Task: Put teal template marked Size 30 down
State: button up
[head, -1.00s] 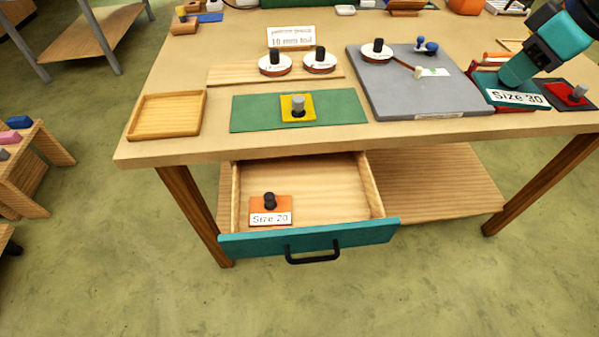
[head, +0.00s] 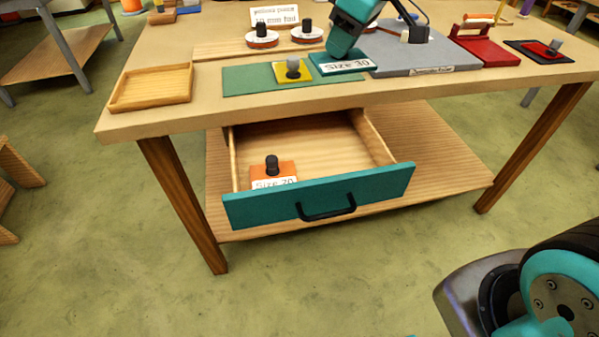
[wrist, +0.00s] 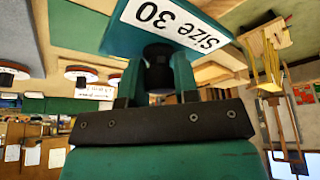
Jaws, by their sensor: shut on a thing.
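The teal template marked Size 30 (head: 341,62) is in my gripper (head: 345,48), over the right part of the green mat (head: 235,81) and beside the grey board. In the wrist view the template (wrist: 205,15) shows its white label, and my gripper (wrist: 157,75) is shut on its dark knob. I cannot tell whether its underside touches the mat. An orange template labelled Size 20 (head: 273,174) lies in the open drawer (head: 320,198).
A wooden tray (head: 151,88) stands at the table's left. The grey board (head: 430,60), a red block (head: 485,50) and a dark plate with a red piece (head: 540,50) are to the right. Two round knobbed discs (head: 262,40) sit behind the mat. The table's front strip is clear.

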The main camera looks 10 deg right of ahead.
aim_at(324, 151)
notch_tip(324, 151, down, 3)
jog(key=shift+w+f+m+b, duration=0.1)
jog(key=shift+f+m+b, duration=0.15)
jog(key=shift+b, duration=0.75)
notch_tip(324, 151, down, 19)
jog(key=shift+f+b, duration=0.15)
jog(key=shift+b, duration=1)
jog(key=shift+f, duration=0.15)
jog(key=o, duration=0.9)
